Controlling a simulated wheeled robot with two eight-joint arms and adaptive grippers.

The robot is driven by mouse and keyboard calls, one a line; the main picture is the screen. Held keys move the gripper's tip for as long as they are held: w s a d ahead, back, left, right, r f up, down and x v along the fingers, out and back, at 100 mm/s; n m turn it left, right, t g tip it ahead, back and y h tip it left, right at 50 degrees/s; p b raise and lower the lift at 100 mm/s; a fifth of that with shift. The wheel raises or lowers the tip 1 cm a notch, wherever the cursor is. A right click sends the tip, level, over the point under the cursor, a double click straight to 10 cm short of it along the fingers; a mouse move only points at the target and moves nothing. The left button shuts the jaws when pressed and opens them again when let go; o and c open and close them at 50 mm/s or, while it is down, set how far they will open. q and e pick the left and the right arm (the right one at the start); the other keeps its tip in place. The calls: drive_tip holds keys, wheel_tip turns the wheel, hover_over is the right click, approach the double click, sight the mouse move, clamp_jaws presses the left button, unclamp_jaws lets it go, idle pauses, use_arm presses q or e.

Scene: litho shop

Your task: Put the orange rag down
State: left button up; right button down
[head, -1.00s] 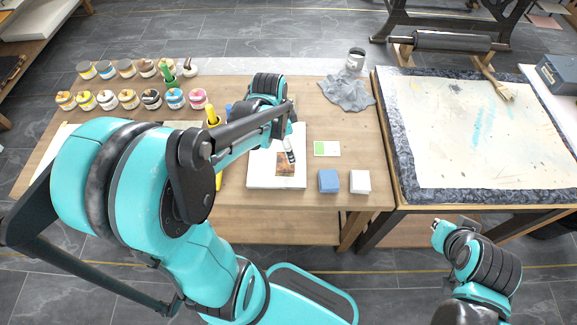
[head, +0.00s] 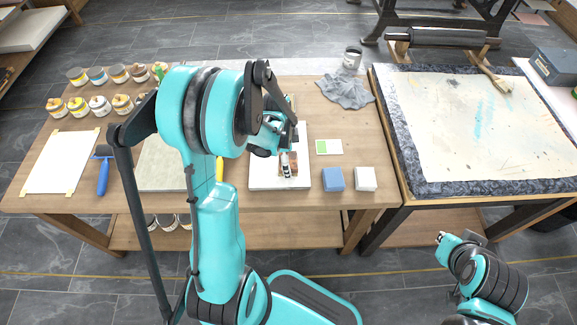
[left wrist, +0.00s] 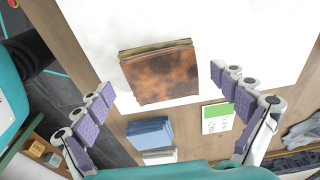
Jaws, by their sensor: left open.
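The orange rag (left wrist: 160,75) looks like a folded, square pad with mottled orange-brown stains. It lies on a white slab (left wrist: 90,20), near the slab's edge. In the head view the rag (head: 295,169) is partly covered by my left gripper (head: 287,168). In the left wrist view my left gripper (left wrist: 165,115) is open, its padded fingers spread wide on either side, with the rag ahead between them and apart from both. My right gripper (head: 441,238) is low at the right, off the table and far from the rag; its jaws are too small to read.
A blue block (head: 332,180), a white block (head: 365,179) and a green-and-white card (head: 329,147) sit right of the slab. A crumpled grey rag (head: 345,91) and a tin (head: 352,58) lie behind.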

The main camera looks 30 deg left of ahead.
use_arm(q)
drive_tip(key=shift+f, duration=0.1)
drive_tip(key=shift+c, duration=1.3)
drive_tip(key=c, duration=1)
